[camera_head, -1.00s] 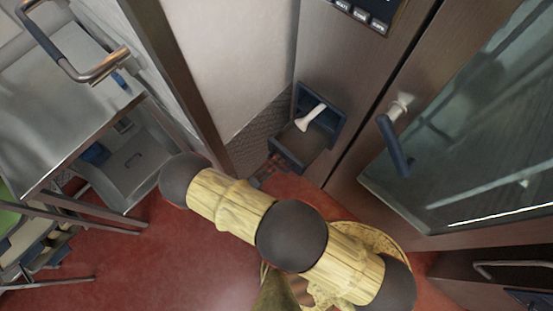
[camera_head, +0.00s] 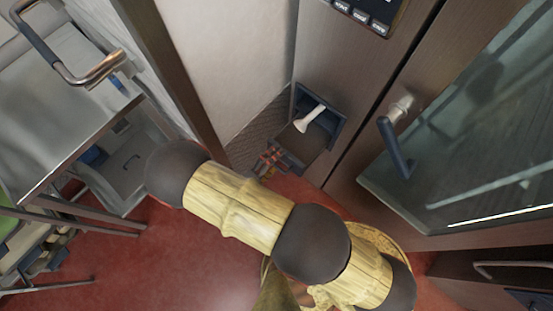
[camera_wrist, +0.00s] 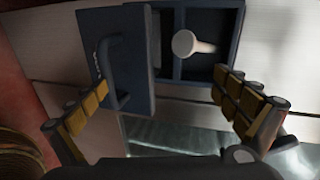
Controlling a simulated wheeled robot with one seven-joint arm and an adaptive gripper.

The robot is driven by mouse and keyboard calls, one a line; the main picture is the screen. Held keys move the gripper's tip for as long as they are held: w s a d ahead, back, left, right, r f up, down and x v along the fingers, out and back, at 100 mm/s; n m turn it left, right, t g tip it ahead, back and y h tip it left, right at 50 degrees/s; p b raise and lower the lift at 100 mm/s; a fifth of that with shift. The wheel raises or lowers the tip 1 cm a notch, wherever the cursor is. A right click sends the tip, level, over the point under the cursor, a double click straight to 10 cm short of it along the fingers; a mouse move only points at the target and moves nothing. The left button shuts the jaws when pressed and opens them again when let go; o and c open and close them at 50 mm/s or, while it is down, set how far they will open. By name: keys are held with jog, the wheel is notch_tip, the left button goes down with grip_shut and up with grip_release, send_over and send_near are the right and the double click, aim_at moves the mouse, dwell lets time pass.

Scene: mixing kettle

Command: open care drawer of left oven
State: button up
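The care drawer is a dark blue unit (camera_head: 296,145) low on the left oven's front. It stands open, and a white piece (camera_head: 310,118) shows inside it in the head view. In the wrist view its front panel (camera_wrist: 135,50) carries a dark handle (camera_wrist: 113,85), and the open inside with the white piece (camera_wrist: 186,43) lies to the right. My gripper (camera_wrist: 165,98) is open, with its left finger close beside the handle and its right finger below the opening. Nothing is seen between the fingers in a grip; contact with the handle cannot be told. In the head view the fingers (camera_head: 270,162) show beside the drawer's lower left.
The oven's glass door (camera_head: 470,130) with a dark blue handle (camera_head: 394,148) stands to the right. A metal table (camera_head: 60,120) is on the left. A lower unit with a bar handle (camera_head: 510,264) is at the bottom right.

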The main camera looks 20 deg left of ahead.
aim_at(284, 158)
jog(key=r, duration=0.3)
jog(key=shift+s+a+r+t, duration=0.15)
jog(key=shift+a+r+t, duration=0.05)
jog(key=shift+a+t, duration=0.1)
jog(key=c, duration=0.5)
jog(key=shift+d, duration=0.15)
jog(key=c, duration=0.7)
jog(key=shift+f, duration=0.25)
jog(key=shift+c, duration=1.2)
jog(key=shift+h, duration=0.3)
jog(key=d+f, duration=0.1)
jog(key=w+f+b, duration=0.1)
jog(key=f, duration=0.1)
jog(key=d+f, duration=0.1)
jog(key=f, duration=0.1)
jog(key=shift+w+d+f+b, duration=0.15)
jog(key=shift+d+f+b, duration=0.05)
jog(key=shift+d+b, duration=0.1)
jog(key=f, duration=0.2)
jog(key=w+f, duration=0.1)
jog(key=shift+a+f, duration=0.1)
jog(key=shift+a, duration=0.25)
jog(key=shift+w+a, duration=0.15)
jog(key=shift+w, duration=0.1)
jog(key=shift+b+x, duration=0.9)
jog(key=shift+x, duration=2.65)
jog(key=c, duration=0.3)
